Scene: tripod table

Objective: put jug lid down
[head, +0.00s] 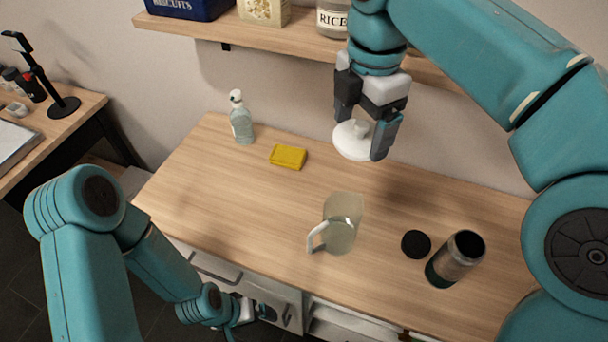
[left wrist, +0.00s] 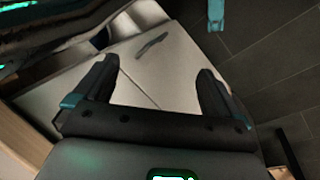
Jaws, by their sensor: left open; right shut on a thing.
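The white round jug lid (head: 352,142) with a knob on top is held in my right gripper (head: 366,135), which is shut on it above the back of the table. The clear jug (head: 341,232) stands upright and open on the table, its handle toward the left. The lid is apart from the jug, behind and above it. My left gripper (head: 254,312) is low at the table's front edge, by the cabinet fronts. In the left wrist view my left gripper (left wrist: 155,85) is open, with nothing between its fingers.
The wooden table (head: 215,200) has clear room left of the jug. A yellow sponge (head: 288,156) and a soap bottle (head: 241,120) are at the back left. A black lid (head: 416,244) and a dark canister (head: 455,260) stand right of the jug. A wall shelf (head: 290,38) is above.

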